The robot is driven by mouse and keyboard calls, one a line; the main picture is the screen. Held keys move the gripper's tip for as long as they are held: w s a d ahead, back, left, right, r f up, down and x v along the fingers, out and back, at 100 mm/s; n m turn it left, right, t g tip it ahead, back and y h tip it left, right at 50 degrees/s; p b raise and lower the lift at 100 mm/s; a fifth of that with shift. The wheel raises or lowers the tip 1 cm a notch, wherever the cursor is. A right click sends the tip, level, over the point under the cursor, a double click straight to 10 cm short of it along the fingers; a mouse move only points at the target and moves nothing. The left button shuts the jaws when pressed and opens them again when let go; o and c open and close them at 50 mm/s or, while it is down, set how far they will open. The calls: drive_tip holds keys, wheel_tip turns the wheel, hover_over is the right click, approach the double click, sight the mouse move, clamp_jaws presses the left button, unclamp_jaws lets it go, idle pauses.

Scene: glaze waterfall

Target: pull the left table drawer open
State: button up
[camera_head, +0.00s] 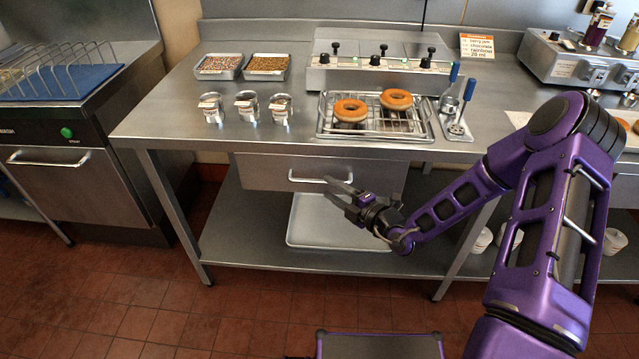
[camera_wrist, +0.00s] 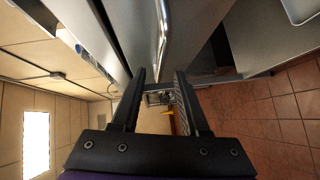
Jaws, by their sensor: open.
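The left table drawer (camera_head: 262,172) is a steel front under the left part of the worktop, and it looks shut. Its handle (camera_head: 306,180) is a pale metal bar on the front. My gripper (camera_head: 329,188) is open, close to the right end of the handle, with its fingers pointing left. In the wrist view the handle (camera_wrist: 162,32) runs up the picture just beyond the open fingertips (camera_wrist: 160,74), roughly in line with the gap between them. Nothing shows between the fingers. I cannot tell whether a finger touches the handle.
The steel worktop (camera_head: 190,122) overhangs the drawer. It holds a rack (camera_head: 375,128) with two donuts, small metal cups and sprinkle trays. Below, a shallow tray (camera_head: 300,235) lies on the lower shelf (camera_head: 235,235). A table leg (camera_head: 172,205) stands at left.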

sight(322, 183)
drive_tip(key=shift+x, duration=2.7)
clamp_jaws()
